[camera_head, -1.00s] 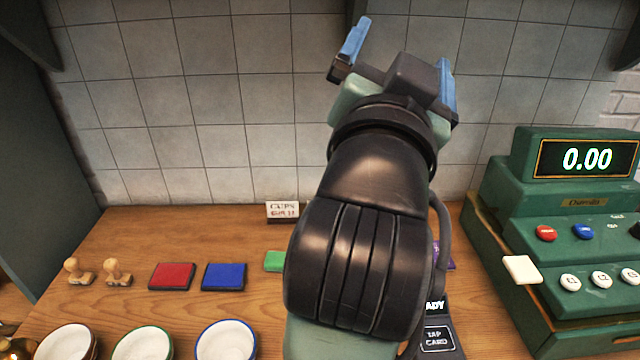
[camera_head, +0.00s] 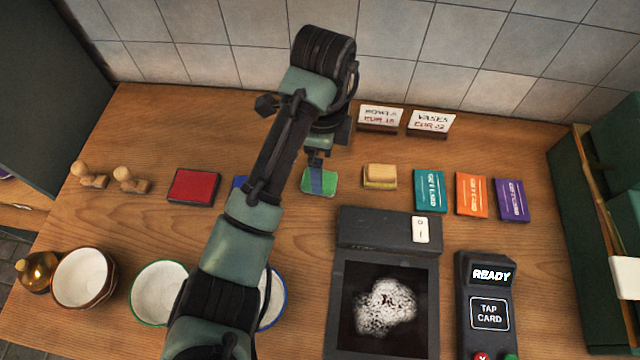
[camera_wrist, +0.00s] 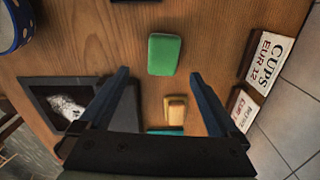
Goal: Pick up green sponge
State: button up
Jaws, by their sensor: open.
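The green sponge (camera_head: 311,187) lies flat on the wooden counter, to the left of a yellow block. In the wrist view the whole sponge (camera_wrist: 164,54) shows as a rounded green block. It lies beyond the fingertips of my open gripper (camera_wrist: 159,75), roughly in line with the gap between them. Nothing is between the fingers at their tips.
A yellow block (camera_head: 380,173) lies right of the sponge, with a red pad (camera_head: 193,186) to the left. Price signs (camera_head: 380,118) stand behind. A dark device (camera_head: 388,232) and bowls (camera_head: 83,278) are nearer the front. Colored cards (camera_head: 430,190) lie right.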

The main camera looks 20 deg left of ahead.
jog(key=shift+f+b, duration=0.3)
jog(key=shift+f, duration=0.5)
jog(key=shift+w+a+f, duration=0.1)
jog(key=shift+a+f, duration=0.1)
jog(key=shift+f, duration=1.1)
jog(key=shift+a+f, duration=0.15)
jog(key=shift+f, duration=1.15)
jog(key=shift+c, duration=0.3)
jog(key=c, duration=1.4)
notch_tip(320, 180, up, 10)
jog(key=p, duration=0.3)
jog(key=shift+r+p, duration=0.1)
jog(key=shift+p, duration=0.2)
